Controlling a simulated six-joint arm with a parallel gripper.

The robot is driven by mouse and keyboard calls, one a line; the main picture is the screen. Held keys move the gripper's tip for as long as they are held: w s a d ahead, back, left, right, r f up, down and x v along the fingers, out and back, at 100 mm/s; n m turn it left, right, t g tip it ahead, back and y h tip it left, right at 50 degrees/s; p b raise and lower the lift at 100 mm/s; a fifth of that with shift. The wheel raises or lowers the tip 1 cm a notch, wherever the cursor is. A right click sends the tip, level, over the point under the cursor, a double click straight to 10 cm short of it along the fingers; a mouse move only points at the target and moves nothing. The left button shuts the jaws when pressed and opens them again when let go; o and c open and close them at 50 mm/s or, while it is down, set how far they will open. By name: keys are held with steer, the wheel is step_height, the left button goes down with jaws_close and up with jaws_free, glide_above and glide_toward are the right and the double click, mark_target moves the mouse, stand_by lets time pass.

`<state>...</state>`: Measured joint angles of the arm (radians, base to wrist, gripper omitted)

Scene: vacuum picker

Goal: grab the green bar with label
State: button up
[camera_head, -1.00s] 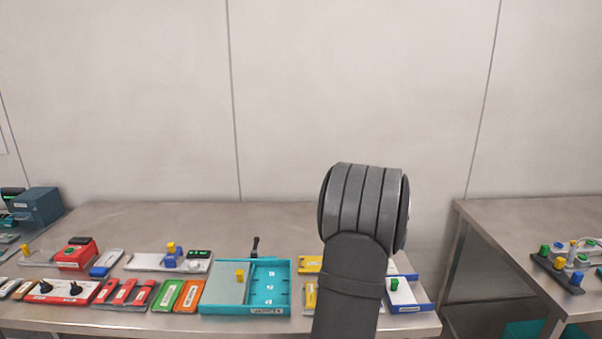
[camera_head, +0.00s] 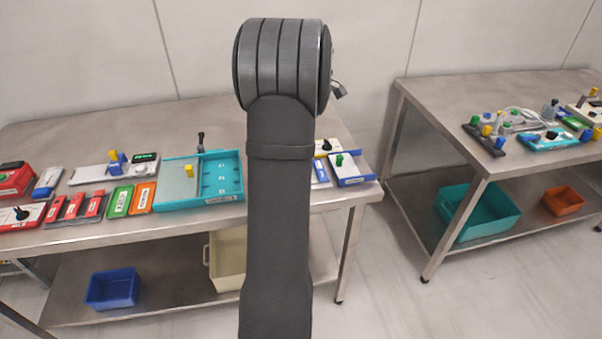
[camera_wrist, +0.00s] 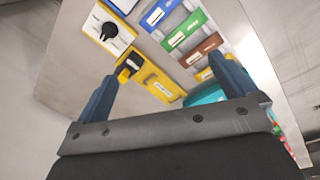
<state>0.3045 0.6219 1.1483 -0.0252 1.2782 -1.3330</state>
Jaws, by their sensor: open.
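In the wrist view, a green bar with a white label (camera_wrist: 184,32) lies between a blue labelled bar (camera_wrist: 160,12) and a brown labelled bar (camera_wrist: 201,49). In the head view, a green labelled bar (camera_head: 118,201) lies beside an orange labelled bar (camera_head: 143,197) on the left table. I cannot tell whether both views show the same green bar. My gripper (camera_wrist: 163,70) is open, its two blue fingers wide apart with nothing visibly held. The green bar is beyond the fingertips. In the head view my arm hides most of the gripper.
A yellow plate (camera_wrist: 160,84) and a white-topped box with a black knob (camera_wrist: 109,30) lie near the fingers. A teal tray (camera_head: 210,201) stands right of the orange bar. A second table (camera_head: 440,100) with devices stands to the right, across a floor gap.

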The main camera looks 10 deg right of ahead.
steer(key=f+n, duration=0.2)
steer(key=f, duration=0.1)
steer(key=s+a+f+n, duration=0.1)
steer(key=f+n, duration=0.1)
steer(key=f, duration=0.2)
steer(key=a+f+n+g, duration=0.1)
steer(key=f+n, duration=0.1)
steer(key=f, duration=0.1)
steer(key=shift+s+f+y, duration=0.3)
steer(key=shift+s+f, duration=0.05)
steer(key=shift+f, duration=0.05)
steer(key=f, duration=0.4)
steer(key=shift+w+a+f, duration=0.1)
steer(key=shift+a, duration=0.3)
steer(key=shift+f, duration=0.55)
steer(key=c, duration=0.8)
